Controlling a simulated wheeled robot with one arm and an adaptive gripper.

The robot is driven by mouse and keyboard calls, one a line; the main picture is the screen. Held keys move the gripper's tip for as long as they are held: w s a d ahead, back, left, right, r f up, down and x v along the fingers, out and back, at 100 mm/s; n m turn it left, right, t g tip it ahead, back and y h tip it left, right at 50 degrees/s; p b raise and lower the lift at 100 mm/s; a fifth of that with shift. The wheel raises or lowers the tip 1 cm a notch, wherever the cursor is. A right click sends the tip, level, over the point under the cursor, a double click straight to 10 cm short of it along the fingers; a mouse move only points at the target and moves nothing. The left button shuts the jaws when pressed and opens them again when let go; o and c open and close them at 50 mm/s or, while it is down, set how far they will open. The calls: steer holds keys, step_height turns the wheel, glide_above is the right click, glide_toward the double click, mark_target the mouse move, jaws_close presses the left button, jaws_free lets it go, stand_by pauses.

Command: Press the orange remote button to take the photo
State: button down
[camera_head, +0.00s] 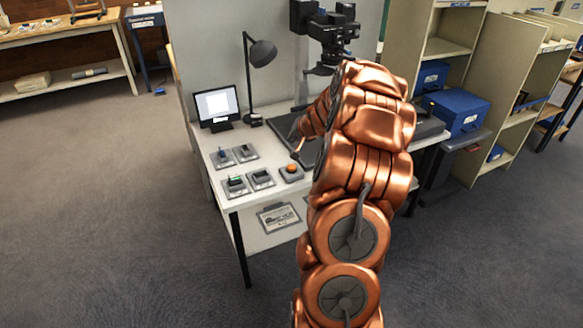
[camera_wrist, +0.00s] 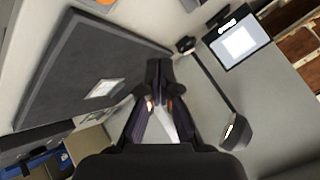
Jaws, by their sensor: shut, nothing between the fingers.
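The orange button (camera_head: 292,168) sits on a small dark box near the front edge of the white table, in the head view. In the wrist view only a sliver of orange (camera_wrist: 107,1) shows at the top edge. My gripper (camera_wrist: 160,72) is shut and empty, with its dark fingertips together. In the head view my gripper (camera_head: 296,136) is partly hidden by my arm, above the table and behind the button. It looks apart from the button. The black camera (camera_head: 330,30) hangs on a stand at the back of the table.
A monitor (camera_head: 218,103) and desk lamp (camera_head: 262,52) stand at the back left. Several small dark boxes (camera_head: 234,184) lie left of the button. A dark board (camera_wrist: 65,65) bears a small pale card (camera_wrist: 103,88). Shelves with blue boxes (camera_head: 458,111) stand right. The left floor is clear.

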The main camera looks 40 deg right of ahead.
mark_target(293, 167)
steer(key=shift+f, duration=0.1)
step_height(293, 167, down, 9)
steer(key=b, duration=0.7)
stand_by(1.4)
steer(key=shift+f+b, duration=0.25)
steer(key=shift+b, duration=0.2)
steer(key=shift+f+b, duration=0.45)
steer(key=shift+f, duration=0.1)
stand_by(0.7)
steer(key=shift+r, duration=0.1)
steer(key=shift+r+p, duration=0.75)
steer(key=shift+r, duration=0.15)
steer(key=shift+r+p, duration=1.8)
steer(key=shift+r, duration=0.65)
